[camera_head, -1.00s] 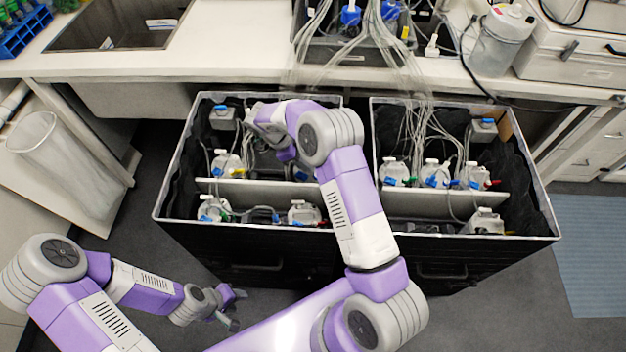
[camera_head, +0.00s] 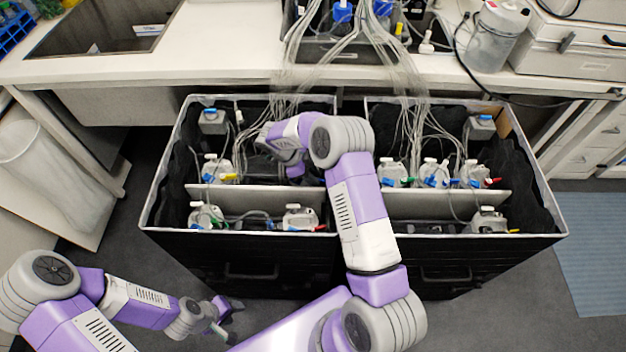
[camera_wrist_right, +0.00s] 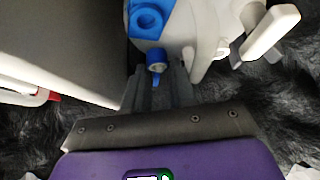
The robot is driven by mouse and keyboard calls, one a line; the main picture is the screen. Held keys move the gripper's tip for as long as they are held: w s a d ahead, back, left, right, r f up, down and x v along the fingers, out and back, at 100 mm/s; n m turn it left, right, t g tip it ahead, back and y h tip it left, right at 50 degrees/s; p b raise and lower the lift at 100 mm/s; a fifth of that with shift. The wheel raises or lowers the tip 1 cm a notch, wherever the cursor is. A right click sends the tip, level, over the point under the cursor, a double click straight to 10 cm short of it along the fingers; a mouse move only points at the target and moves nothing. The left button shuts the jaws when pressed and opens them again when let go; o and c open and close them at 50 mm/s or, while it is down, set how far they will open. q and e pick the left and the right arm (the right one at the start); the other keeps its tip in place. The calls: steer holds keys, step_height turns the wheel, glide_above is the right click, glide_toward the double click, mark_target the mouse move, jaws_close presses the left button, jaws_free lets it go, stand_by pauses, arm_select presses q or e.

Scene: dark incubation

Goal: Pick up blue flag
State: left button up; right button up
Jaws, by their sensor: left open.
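In the right wrist view, a small blue flag (camera_wrist_right: 156,80) hangs below a round blue fitting (camera_wrist_right: 155,60) on a whitish bottle (camera_wrist_right: 190,30) with a blue ring cap. My right gripper (camera_wrist_right: 158,88) has its two grey fingers on either side of the flag. A narrow gap shows between them, and contact is unclear. In the head view, my right gripper (camera_head: 268,140) is inside the left black bin, partly hidden by its own wrist.
Two black bins (camera_head: 205,245) hold several bottles, with a pale divider (camera_head: 445,205) across each. Tubes (camera_head: 415,110) hang from the bench (camera_head: 220,55) into both bins. A pale wall (camera_wrist_right: 60,45) stands close left of the right gripper. Floor is clear around the left gripper.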

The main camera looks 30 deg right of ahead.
steer(key=shift+d+f, duration=0.1)
steer(key=shift+f, duration=0.05)
jaws_close()
